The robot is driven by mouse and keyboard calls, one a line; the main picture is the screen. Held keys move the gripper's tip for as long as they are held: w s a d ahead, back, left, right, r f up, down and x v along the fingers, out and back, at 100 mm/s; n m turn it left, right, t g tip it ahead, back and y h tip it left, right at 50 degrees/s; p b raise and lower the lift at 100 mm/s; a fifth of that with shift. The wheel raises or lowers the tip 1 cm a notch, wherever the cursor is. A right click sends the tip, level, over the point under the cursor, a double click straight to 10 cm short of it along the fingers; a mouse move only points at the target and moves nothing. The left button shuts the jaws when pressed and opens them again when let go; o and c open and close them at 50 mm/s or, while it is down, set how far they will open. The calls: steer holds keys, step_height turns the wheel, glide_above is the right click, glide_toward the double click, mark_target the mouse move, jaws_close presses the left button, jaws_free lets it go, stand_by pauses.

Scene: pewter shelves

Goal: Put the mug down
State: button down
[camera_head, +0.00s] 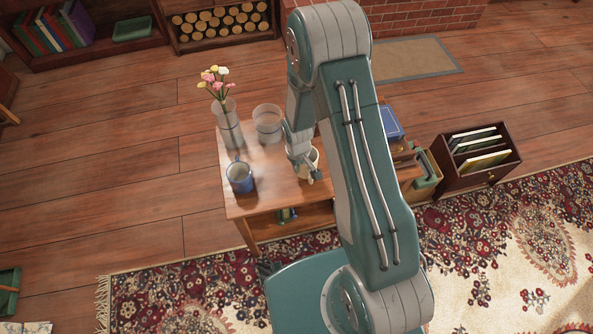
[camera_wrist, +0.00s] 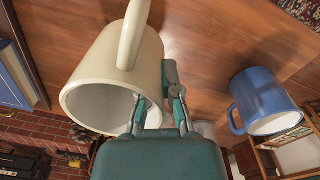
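A cream mug (camera_head: 313,156) is at the wooden table (camera_head: 262,206), partly hidden by my arm in the head view. In the wrist view the mug (camera_wrist: 95,72) is large, with its mouth toward the camera and its handle at the top. My gripper (camera_wrist: 156,98) straddles the mug's wall, one finger inside the mouth and one outside. It looks shut on the wall. In the head view my gripper (camera_head: 308,168) is low over the tabletop. I cannot tell whether the mug's base touches the table.
A blue mug (camera_head: 239,177) stands to the left, also in the wrist view (camera_wrist: 262,100). A glass container (camera_head: 267,122) and a flower vase (camera_head: 228,125) stand behind. A blue book (camera_head: 390,122) lies right of my arm. Bare tabletop lies between the mugs.

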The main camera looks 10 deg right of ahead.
step_height(320, 180, down, 3)
steer(key=shift+r, duration=0.2)
steer(key=shift+w+a+f, duration=0.1)
steer(key=shift+f, duration=0.25)
steer(key=shift+a, duration=0.4)
steer(key=shift+f, duration=0.1)
steer(key=c, duration=0.8)
jaws_free()
steer(key=shift+d, duration=0.3)
